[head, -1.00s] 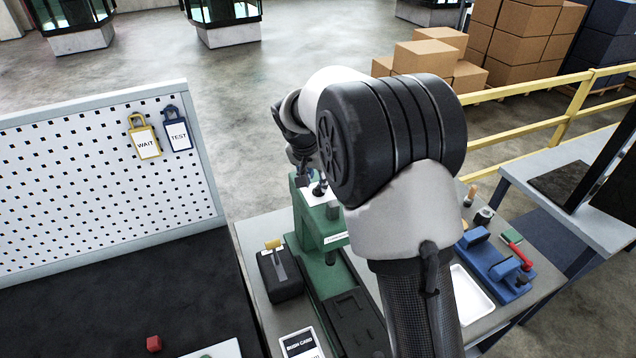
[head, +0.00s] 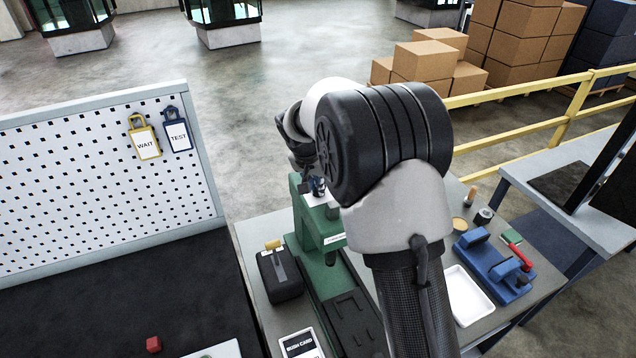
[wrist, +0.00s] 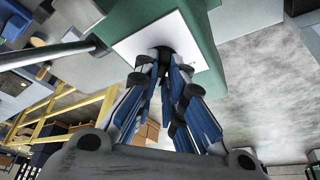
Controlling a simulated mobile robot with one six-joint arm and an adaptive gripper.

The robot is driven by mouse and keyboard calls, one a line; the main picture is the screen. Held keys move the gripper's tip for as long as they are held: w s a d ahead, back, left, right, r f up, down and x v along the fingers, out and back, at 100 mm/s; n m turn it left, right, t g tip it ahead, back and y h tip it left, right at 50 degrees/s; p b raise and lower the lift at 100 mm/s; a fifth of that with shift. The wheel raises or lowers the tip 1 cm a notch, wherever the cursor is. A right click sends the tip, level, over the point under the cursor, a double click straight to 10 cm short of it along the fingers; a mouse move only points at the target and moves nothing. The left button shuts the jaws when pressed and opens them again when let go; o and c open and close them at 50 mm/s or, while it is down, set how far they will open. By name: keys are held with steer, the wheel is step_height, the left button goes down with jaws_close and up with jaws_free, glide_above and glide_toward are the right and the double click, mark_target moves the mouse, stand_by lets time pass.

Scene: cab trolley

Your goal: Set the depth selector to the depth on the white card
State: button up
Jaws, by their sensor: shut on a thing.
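The green press (head: 318,228) stands on the grey trolley top. In the wrist view its green head (wrist: 208,58) carries a white plate (wrist: 190,50) with a dark round knob (wrist: 163,53) in the middle. My gripper (wrist: 166,65) is shut on this knob, with blue-padded fingers on both sides. The fingers cover most of the knob, and no marks or pointer can be read on the plate. In the head view my arm hides much of the press head. A white card (head: 299,344) headed "BUSH CARD" lies at the front; its lower part is cut off.
A black box with a yellow-topped lever (head: 280,275) stands left of the press. A white tray (head: 468,296) and a blue fixture (head: 496,267) with a red-handled tool (head: 521,256) lie to the right. A pegboard (head: 90,190) holds WAIT and TEST tags.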

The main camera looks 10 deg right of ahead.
steer(key=shift+n, duration=0.4)
jaws_close()
steer(key=n, duration=0.1)
steer(key=n+y+p, duration=0.1)
steer(key=n, duration=0.1)
steer(key=shift+d+r+n+t+y, duration=0.1)
steer(key=shift+d+n+t+y, duration=0.05)
steer(key=shift+n+t+y, duration=0.2)
steer(key=n+y, duration=0.1)
steer(key=n, duration=0.2)
steer(key=shift+n, duration=0.25)
steer(key=n+b, duration=0.1)
steer(key=n, duration=0.1)
steer(key=n+y+b, duration=0.2)
steer(key=n, duration=0.1)
steer(key=shift+d+f+n+b, duration=0.15)
steer(key=shift+f+n+b, duration=0.15)
steer(key=shift+b, duration=0.1)
steer(key=shift+r+n+g+y+b, duration=0.1)
steer(key=shift+n+g+y+b, duration=0.3)
steer(key=shift+n, duration=0.7)
steer(key=shift+r+n+g+y+b, duration=0.1)
steer(key=shift+n+g+y, duration=0.15)
steer(key=shift+n+g, duration=0.6)
steer(key=shift+n+t, duration=0.3)
steer(key=shift+n, duration=0.05)
steer(key=o, duration=0.7)
jaws_free()
